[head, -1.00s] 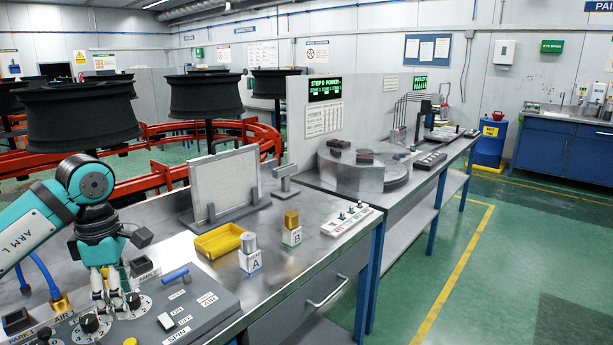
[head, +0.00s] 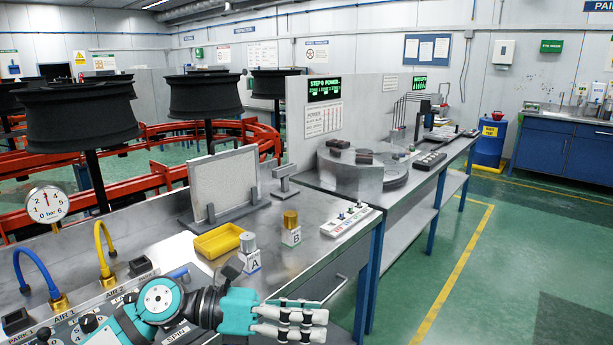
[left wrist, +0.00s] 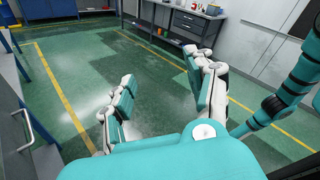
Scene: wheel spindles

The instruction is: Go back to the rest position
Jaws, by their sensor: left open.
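My left gripper (head: 290,320) is at the bottom middle of the head view, past the front edge of the bench and pointing right. In the left wrist view its two fingers (left wrist: 165,95) stand apart with nothing between them, and the green floor shows beyond. The control panel (head: 90,315) with its knobs and switches is partly hidden behind my left arm. In the left wrist view, a teal and black arm link of mine shows at the right. My right gripper is not seen in the head view.
Blue and yellow hoses and a gauge (head: 47,205) are at the left. Open green floor (head: 400,270) lies right of the bench.

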